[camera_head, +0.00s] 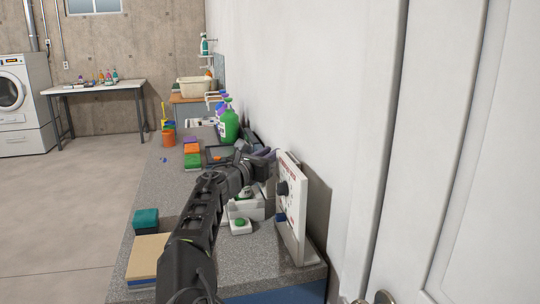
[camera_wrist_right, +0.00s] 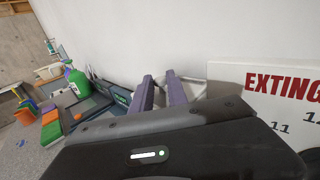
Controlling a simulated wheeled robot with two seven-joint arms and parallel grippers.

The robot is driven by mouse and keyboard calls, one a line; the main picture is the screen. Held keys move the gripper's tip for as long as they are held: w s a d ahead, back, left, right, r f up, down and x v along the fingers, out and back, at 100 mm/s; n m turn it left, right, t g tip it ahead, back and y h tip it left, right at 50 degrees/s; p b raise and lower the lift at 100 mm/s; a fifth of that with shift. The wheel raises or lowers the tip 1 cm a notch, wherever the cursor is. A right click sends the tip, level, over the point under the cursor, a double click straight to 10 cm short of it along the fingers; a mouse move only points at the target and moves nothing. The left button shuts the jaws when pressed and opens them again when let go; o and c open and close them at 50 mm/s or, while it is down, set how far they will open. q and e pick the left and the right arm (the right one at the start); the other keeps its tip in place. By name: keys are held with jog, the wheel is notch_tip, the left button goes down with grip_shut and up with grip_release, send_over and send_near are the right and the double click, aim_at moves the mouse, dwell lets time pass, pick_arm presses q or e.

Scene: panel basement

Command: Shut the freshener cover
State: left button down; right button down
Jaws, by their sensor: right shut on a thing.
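The air freshener appears to be the white unit (camera_head: 245,207) on the counter, left of the upright timer panel; my arm partly hides it. A pale grey-white piece (camera_wrist_right: 192,86), which looks like its cover, shows at and beyond my right fingers in the wrist view. My right gripper (camera_head: 265,154), with purple fingers, is beside the wall just past the panel. In the wrist view its fingers (camera_wrist_right: 162,92) are slightly apart and closed on this pale piece. The exact contact and the cover's hinge are hidden. My left gripper is not in view.
A white panel (camera_head: 291,215) with a dark knob stands at the counter's right edge, close to my right arm. A small white block with a green top (camera_head: 240,226) sits in front. A green bottle (camera_head: 229,124) and coloured sponges (camera_head: 192,148) stand farther back.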

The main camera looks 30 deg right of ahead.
jog(key=a+n+t+h+b, duration=0.1)
jog(key=a, duration=0.1)
jog(key=w+a+n+b, duration=0.1)
jog(key=n, duration=0.1)
jog(key=w+a+n+t+h+b, duration=0.1)
jog(key=a, duration=0.1)
jog(key=shift+a+f+n+t+h+b, duration=0.3)
jog(key=shift+f+n, duration=0.05)
jog(key=shift+n, duration=0.05)
jog(key=shift+w+a+r, duration=0.1)
jog(key=shift+a, duration=0.2)
jog(key=shift+w+a+f+p, duration=0.1)
jog(key=shift+a+f+p, duration=0.1)
jog(key=shift+a+p, duration=0.15)
jog(key=shift+a+f, duration=0.15)
jog(key=shift+f, duration=0.05)
